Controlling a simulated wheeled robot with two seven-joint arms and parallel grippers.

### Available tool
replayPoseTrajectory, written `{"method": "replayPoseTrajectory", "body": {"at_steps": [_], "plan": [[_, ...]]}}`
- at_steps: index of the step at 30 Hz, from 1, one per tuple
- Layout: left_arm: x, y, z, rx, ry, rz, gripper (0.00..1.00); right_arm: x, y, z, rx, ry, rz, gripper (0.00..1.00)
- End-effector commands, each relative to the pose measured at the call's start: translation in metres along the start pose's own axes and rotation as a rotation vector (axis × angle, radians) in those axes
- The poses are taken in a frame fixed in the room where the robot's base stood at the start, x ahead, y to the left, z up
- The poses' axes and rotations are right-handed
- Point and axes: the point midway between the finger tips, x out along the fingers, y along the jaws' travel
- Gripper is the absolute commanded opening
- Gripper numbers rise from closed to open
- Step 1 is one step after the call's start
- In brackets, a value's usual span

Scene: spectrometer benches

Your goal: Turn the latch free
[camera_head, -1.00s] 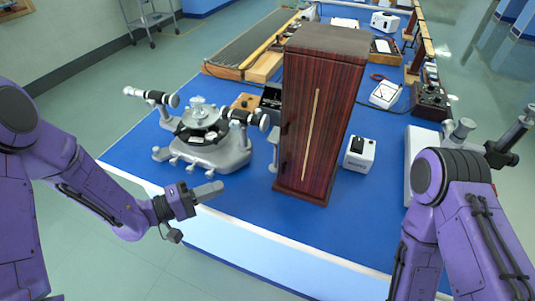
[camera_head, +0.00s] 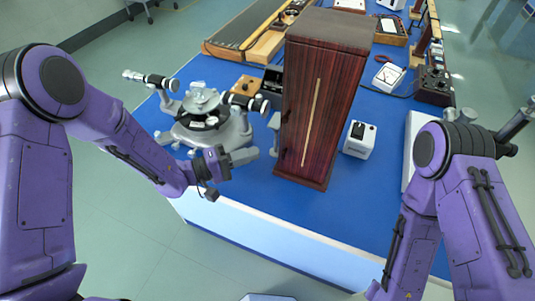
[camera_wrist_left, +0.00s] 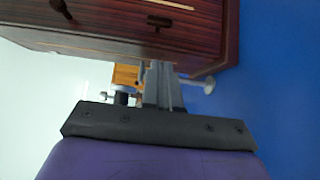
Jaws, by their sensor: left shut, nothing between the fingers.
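The tall dark red wooden cabinet (camera_head: 335,100) stands upright on the blue bench, with a long pale strip (camera_head: 311,122) down its front. In the left wrist view, the cabinet (camera_wrist_left: 110,28) fills the top. A small dark fitting (camera_wrist_left: 160,21) on its face looks like the latch; another dark piece (camera_wrist_left: 62,9) is further left. My left gripper (camera_head: 250,156) is shut and empty, just left of the cabinet's lower front. Its fingers (camera_wrist_left: 160,85) point toward the cabinet; I cannot tell whether they touch it. My right gripper is not in view.
A grey spectrometer (camera_head: 205,120) stands behind my left gripper. A white box (camera_head: 360,138) sits right of the cabinet. More instruments stand at the back, including a dark box with knobs (camera_head: 434,86). The blue bench (camera_head: 360,195) is bare in front of the cabinet.

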Motion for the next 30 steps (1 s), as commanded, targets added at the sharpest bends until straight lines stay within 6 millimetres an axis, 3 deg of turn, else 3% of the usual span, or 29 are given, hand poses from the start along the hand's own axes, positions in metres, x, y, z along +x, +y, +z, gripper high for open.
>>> {"method": "replayPoseTrajectory", "body": {"at_steps": [3, 9, 30], "plan": [[0.021, 0.003, 0.008, -0.003, -0.003, -0.001, 0.0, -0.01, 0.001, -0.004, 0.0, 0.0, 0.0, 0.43], [0.037, 0.002, 0.025, -0.001, 0.0, 0.0, 0.0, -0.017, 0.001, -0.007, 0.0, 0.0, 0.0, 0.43], [0.041, -0.004, 0.029, -0.034, 0.002, 0.035, 0.0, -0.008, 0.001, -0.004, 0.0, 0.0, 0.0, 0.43]]}}
